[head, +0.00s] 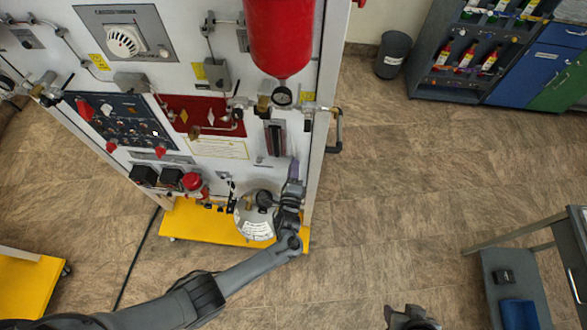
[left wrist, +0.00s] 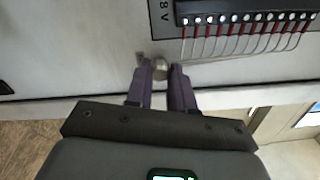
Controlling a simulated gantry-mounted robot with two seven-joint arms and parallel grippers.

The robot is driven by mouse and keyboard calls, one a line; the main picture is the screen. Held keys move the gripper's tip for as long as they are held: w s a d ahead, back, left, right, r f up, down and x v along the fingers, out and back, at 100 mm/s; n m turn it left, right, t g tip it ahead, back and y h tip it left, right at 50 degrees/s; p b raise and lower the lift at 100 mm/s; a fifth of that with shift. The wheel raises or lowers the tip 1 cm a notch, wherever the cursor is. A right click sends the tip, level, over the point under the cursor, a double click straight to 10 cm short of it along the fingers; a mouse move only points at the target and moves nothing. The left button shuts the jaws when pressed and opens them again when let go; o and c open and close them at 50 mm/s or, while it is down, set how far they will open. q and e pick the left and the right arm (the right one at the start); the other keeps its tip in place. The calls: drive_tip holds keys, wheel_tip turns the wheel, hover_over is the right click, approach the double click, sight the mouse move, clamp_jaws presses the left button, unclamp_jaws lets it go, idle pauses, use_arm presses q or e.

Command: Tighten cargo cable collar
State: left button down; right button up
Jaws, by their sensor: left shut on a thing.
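My left gripper (head: 294,168) is at the lower right of the white trainer panel, with its purple fingers pointing at the panel. In the left wrist view its two fingers (left wrist: 161,76) are shut on a small round metal collar (left wrist: 161,67) at the panel face. A short blurred metal part lies just left of the collar. In the head view the collar is too small or hidden to make out. My right gripper (head: 411,318) is at the bottom edge, away from the panel and partly cut off; its fingers are not clear.
A black terminal strip (left wrist: 245,12) with several red-and-white wires sits above right of the collar. A grey-white cylinder (head: 254,220) stands on the yellow base (head: 190,222) beside my left wrist. A grey cart (head: 510,265) is at right. The middle floor is clear.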

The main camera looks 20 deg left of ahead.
use_arm(q)
drive_tip(key=c, duration=1)
unclamp_jaws()
drive_tip(key=shift+s, duration=0.1)
drive_tip(key=p+v, duration=0.1)
drive_tip(key=v, duration=0.9)
drive_tip(key=shift+s+d, duration=0.1)
drive_tip(key=shift+s, duration=0.15)
